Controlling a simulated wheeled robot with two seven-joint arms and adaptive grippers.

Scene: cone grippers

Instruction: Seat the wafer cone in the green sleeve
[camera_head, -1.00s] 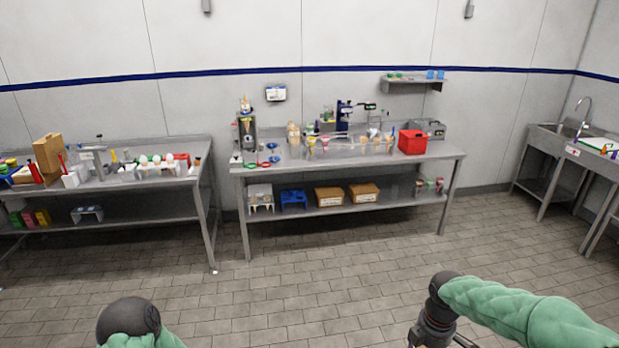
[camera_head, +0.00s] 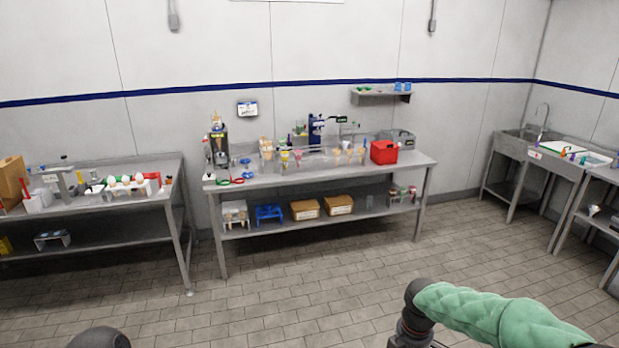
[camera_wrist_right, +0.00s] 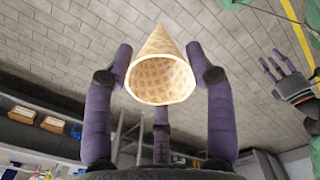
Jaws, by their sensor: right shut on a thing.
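The wafer cone (camera_wrist_right: 160,70) is a tan waffle-patterned cone. In the right wrist view its wide open mouth faces the camera and its point is away. My right gripper (camera_wrist_right: 160,52) is shut on it, with purple fingers on both sides. My left gripper (camera_wrist_right: 279,66) shows at the right of the right wrist view with fingers spread, empty. Several small coloured holders and cones stand in a clear rack (camera_head: 309,158) on the middle bench; I cannot tell which one is the green sleeve. In the head view both gripper fingers are out of frame.
The middle steel bench (camera_head: 345,180) stands against the wall, with a red bin (camera_head: 384,152) at its right and boxes on its lower shelf. Another crowded bench (camera_head: 90,205) is at left, a sink (camera_head: 520,143) at right. The tiled floor before the benches is clear.

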